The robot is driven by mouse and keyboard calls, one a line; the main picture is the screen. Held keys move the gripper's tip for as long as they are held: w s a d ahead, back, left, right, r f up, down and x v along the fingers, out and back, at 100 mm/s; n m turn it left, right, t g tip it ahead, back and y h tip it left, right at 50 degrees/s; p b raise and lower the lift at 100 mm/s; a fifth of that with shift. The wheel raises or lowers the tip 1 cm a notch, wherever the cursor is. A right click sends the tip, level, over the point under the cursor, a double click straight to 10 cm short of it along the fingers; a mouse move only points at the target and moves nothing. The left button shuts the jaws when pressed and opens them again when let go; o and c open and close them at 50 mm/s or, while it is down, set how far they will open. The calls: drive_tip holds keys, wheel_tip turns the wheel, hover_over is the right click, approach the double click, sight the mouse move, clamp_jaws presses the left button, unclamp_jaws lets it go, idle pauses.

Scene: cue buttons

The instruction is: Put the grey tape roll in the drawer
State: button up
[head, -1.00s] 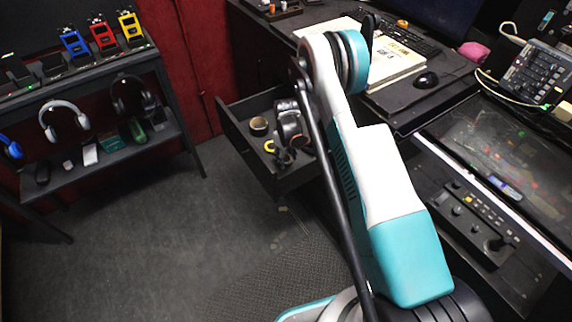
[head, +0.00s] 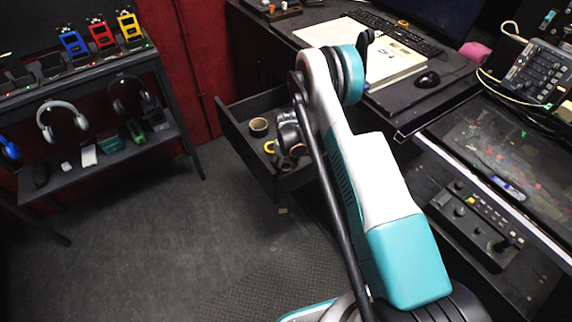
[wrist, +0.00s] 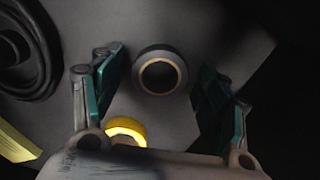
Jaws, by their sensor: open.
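The grey tape roll (wrist: 160,72) lies flat on the drawer floor in the wrist view, with a pale tan inner ring. It also shows in the head view (head: 259,126) inside the open drawer (head: 236,124). My gripper (wrist: 163,66) is open, with one finger on each side of the roll and a visible gap to it. Nothing is held. In the head view my gripper (head: 290,146) is over the drawer, partly hidden by my arm.
A yellow tape roll (wrist: 127,130) lies in the drawer near my left finger. A dark round object (wrist: 28,50) is at the wrist view's left edge. The desk (head: 310,18) stands above the drawer. A shelf rack (head: 100,160) stands left, with clear floor between.

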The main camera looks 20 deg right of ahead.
drive_tip(key=shift+r, duration=0.15)
wheel_tip(320, 180, up, 12)
drive_tip(key=p, duration=0.4)
wheel_tip(320, 180, up, 19)
drive_tip(key=m+t, duration=0.1)
drive_tip(key=t, duration=0.1)
hover_over(286, 169)
drive_tip(key=s, duration=0.3)
drive_tip(key=s+r+m+t, duration=0.1)
drive_tip(key=s+r, duration=0.3)
drive_tip(key=r, duration=0.2)
drive_tip(key=s+r+m, duration=0.1)
drive_tip(key=s+r, duration=0.2)
drive_tip(key=r, duration=0.4)
drive_tip(key=s+r+m+t, duration=0.1)
drive_tip(key=s+r+t, duration=0.1)
drive_tip(key=s, duration=1)
drive_tip(key=s+r+m+t, duration=0.1)
drive_tip(key=s+r, duration=0.4)
drive_tip(key=s, duration=0.6)
drive_tip(key=shift+s+d+r+m+t, duration=0.15)
drive_tip(key=shift+s+r+m+t, duration=0.1)
drive_tip(key=shift+s+m+t, duration=0.25)
drive_tip(key=shift+w, duration=0.1)
